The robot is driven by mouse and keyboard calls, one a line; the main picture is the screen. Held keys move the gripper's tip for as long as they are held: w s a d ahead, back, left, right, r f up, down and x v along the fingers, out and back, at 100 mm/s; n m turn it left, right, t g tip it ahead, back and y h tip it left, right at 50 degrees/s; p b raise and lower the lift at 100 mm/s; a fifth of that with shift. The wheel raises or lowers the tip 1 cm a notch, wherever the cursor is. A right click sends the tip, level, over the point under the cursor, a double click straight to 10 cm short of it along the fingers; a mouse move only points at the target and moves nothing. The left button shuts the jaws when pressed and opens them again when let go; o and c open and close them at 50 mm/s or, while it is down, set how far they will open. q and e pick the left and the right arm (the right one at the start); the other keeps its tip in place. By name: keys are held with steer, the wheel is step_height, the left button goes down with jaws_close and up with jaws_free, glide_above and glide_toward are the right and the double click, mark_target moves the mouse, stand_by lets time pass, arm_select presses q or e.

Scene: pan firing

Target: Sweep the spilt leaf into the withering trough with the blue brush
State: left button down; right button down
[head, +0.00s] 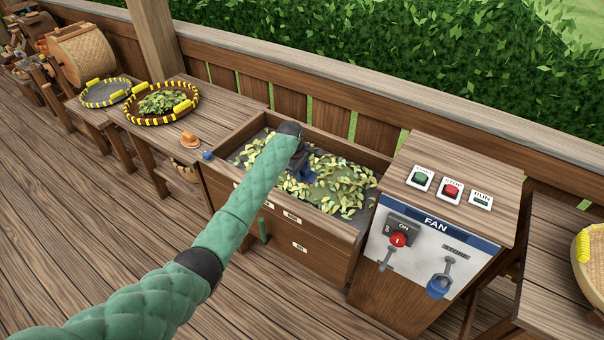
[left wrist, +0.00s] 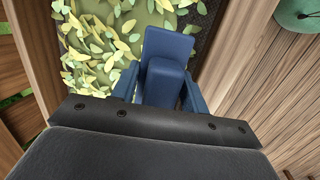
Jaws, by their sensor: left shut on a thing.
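The withering trough (head: 325,225) is a wooden box in the middle of the head view. Yellow-green leaf (head: 345,195) lies over its bed, with dark mesh bare in places. The leaf also shows in the left wrist view (left wrist: 95,50). My left gripper (head: 300,170) is over the trough, partly hidden by its own arm. It is shut on the blue brush (left wrist: 168,45), which hangs over the leaf; I cannot tell whether the brush touches it. I see no leaf clearly outside the trough. My right gripper is in neither view.
A fan panel (head: 420,250) with levers and buttons stands right of the trough. To the left, a table holds a yellow-rimmed tray of green leaf (head: 162,103) and a small orange object (head: 190,140). A railing (head: 300,80) runs behind. The floor in front is clear.

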arm_select(q)
steer(key=shift+d+v, duration=0.2)
steer(key=shift+v, duration=0.65)
steer(key=shift+d+v, duration=0.15)
steer(key=shift+v, duration=0.7)
steer(key=shift+w+r, duration=0.1)
steer(key=shift+w, duration=0.1)
